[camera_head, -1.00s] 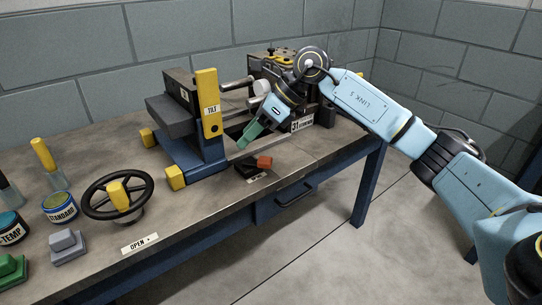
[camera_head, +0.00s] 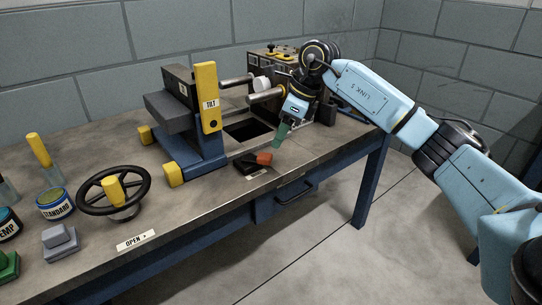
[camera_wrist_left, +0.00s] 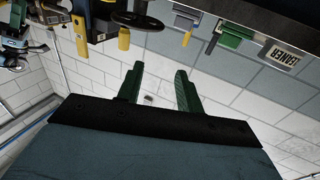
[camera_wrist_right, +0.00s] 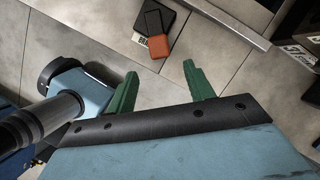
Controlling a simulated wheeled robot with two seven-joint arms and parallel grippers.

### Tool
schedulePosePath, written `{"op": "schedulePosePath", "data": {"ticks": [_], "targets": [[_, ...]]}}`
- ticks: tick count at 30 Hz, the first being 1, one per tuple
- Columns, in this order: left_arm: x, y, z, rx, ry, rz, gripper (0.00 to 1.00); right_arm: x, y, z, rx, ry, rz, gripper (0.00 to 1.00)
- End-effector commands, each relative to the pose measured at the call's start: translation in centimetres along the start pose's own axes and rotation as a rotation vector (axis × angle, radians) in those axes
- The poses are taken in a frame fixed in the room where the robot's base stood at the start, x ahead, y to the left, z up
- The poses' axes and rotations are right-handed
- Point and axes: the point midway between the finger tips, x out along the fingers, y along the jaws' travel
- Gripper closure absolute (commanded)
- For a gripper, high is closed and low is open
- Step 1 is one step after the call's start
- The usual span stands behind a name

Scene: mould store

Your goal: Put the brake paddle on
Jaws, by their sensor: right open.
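The brake paddle (camera_head: 264,158) is a small orange-red pad on a flat black base (camera_head: 248,167), lying on the bench near its front edge. In the right wrist view the orange pad (camera_wrist_right: 158,46) and black base (camera_wrist_right: 153,20) lie ahead of the fingertips, with a partly hidden label beside them. My right gripper (camera_head: 280,137) has green fingers and points down, just behind and right of the pad in the head view. In the right wrist view it (camera_wrist_right: 160,68) is open and empty. My left gripper (camera_wrist_left: 159,69) is open and empty, away from the paddle, and outside the head view.
A blue stand with a yellow TILT lever (camera_head: 208,95) rises left of the paddle. A dark square opening (camera_head: 248,130) lies behind it. A machine with metal rods (camera_head: 266,96) stands behind my right gripper. A black handwheel (camera_head: 114,191) stands at left. Bare bench lies right of the paddle.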

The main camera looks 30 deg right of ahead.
Motion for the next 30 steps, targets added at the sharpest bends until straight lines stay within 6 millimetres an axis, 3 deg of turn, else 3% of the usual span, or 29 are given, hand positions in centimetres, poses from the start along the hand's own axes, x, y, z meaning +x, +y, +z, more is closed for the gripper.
{"op": "schedulePosePath", "data": {"ticks": [13, 19, 30], "targets": [[-1.3, 1.2, -6.6, -0.020, 0.436, 0.031, 0.64, 4.8, 0.0, -0.1, 0.000, 0.000, 0.001, 0.47], [-1.8, 1.2, -7.4, -0.020, 0.539, 0.031, 0.64, 6.7, 0.1, 0.0, 0.000, 0.000, 0.002, 0.47], [-2.0, 1.2, -7.8, -0.020, 0.569, 0.031, 0.64, 7.1, 0.0, 0.0, 0.000, 0.000, 0.000, 0.47]]}}
